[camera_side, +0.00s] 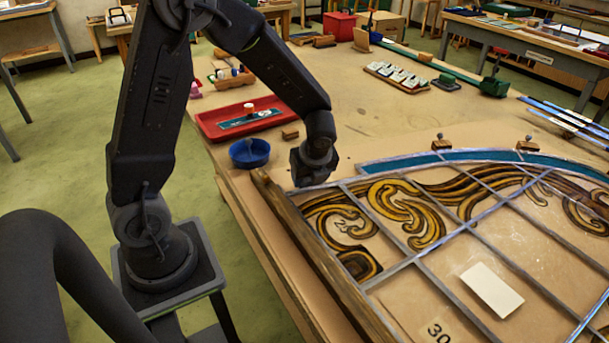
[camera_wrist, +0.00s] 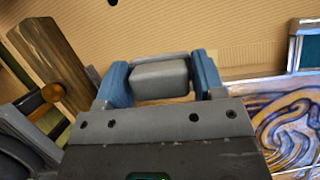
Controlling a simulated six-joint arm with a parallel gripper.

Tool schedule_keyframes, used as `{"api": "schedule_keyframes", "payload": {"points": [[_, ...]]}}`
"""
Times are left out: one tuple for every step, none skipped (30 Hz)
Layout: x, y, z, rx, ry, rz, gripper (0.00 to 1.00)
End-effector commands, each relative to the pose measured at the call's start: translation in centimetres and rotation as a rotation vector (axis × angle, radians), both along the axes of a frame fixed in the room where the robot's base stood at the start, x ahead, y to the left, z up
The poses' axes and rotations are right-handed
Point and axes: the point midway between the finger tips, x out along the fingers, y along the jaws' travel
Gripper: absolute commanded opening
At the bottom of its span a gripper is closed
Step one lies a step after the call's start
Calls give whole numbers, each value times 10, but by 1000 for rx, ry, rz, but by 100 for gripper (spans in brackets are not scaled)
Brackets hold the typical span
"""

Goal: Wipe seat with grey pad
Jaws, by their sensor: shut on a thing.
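The pad cannot be made out in the side view. The panel has lead strips around yellow-brown painted scroll glass and paler cells. Which cell is the seat, I cannot tell. I cannot tell whether the pad touches anything.
A wooden batten (camera_side: 318,258) runs along the panel's left edge. A blue bowl (camera_side: 249,152) and red tray (camera_side: 245,117) stand behind my gripper. A white card (camera_side: 491,289) and a tag marked 30 (camera_side: 437,330) lie on the panel. Small wooden blocks (camera_side: 441,144) sit along its far edge.

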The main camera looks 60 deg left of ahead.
Motion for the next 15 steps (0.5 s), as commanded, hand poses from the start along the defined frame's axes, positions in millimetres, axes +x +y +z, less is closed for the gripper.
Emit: {"api": "schedule_keyframes", "payload": {"points": [[4, -1, 0, 0, -1, -1, 33], [6, -1, 0, 0, -1, -2, 33], [8, -2, 0, 0, -1, -3, 33], [9, -2, 0, 0, -1, -3, 33], [10, -2, 0, 0, 0, -2, 33], [11, -3, 0, 0, 0, -2, 33], [11, -3, 0, 0, 0, -2, 33], [12, -3, 0, 0, 0, -2, 33], [12, -3, 1, 0, 0, -2, 33], [13, -3, 1, 0, 0, -2, 33], [14, -3, 1, 0, 0, -2, 33], [16, -4, 1, 1, 0, -2, 33], [18, -4, 0, 0, 0, -2, 33], [20, -4, 0, 0, 0, -2, 33], [23, -5, 0, 0, -1, -1, 33]]}}
